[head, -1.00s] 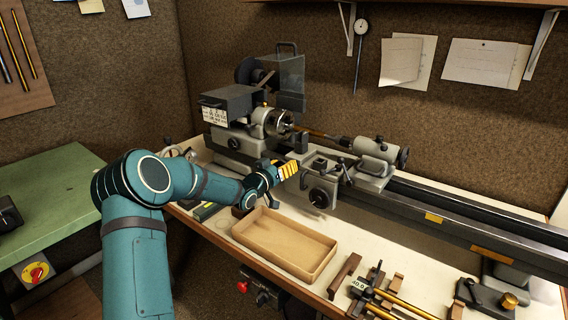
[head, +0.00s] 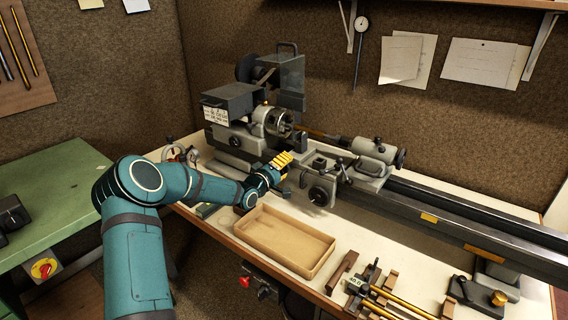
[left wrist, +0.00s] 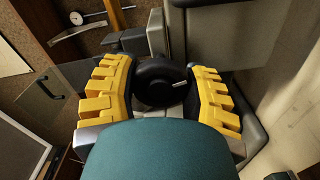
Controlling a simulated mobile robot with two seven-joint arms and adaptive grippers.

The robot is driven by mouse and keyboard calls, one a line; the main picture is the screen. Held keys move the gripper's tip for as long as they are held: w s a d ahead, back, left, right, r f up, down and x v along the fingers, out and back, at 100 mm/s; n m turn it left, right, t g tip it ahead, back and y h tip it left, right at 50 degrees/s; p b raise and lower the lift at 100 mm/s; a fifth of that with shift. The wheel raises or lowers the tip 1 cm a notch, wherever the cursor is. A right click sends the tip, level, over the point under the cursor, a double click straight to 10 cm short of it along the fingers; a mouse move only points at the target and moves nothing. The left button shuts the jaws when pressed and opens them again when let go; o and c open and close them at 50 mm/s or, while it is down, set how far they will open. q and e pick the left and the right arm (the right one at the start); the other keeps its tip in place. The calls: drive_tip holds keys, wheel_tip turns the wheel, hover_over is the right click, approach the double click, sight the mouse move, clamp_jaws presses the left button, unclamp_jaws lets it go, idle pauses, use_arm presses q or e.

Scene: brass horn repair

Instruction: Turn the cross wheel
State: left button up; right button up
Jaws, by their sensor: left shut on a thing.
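The cross wheel is a dark round wheel (left wrist: 160,82) with a small light pin on its face. In the left wrist view it sits between the two yellow fingers of my left gripper (left wrist: 163,95), which is shut on it from both sides. In the head view my left gripper (head: 283,161) is at the near side of the lathe carriage (head: 320,180), and its fingers hide the wheel there. My right gripper is not in view.
The lathe (head: 245,120) runs across the bench along the back wall. A shallow wooden tray (head: 285,263) lies just below my left gripper. Another dark handwheel (head: 319,195) is close to its right. Brass rods on supports (head: 385,300) lie at the front right.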

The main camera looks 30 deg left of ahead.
use_arm(q)
drive_tip(key=shift+n+p, duration=0.5)
drive_tip(key=shift+n, duration=1.7)
drive_tip(key=o, duration=1.2)
drive_tip(key=shift+s, duration=0.15)
drive_tip(key=s, duration=1.1)
drive_tip(key=shift+s+a, duration=0.4)
drive_tip(key=shift+a, duration=0.05)
drive_tip(key=shift+f, duration=0.1)
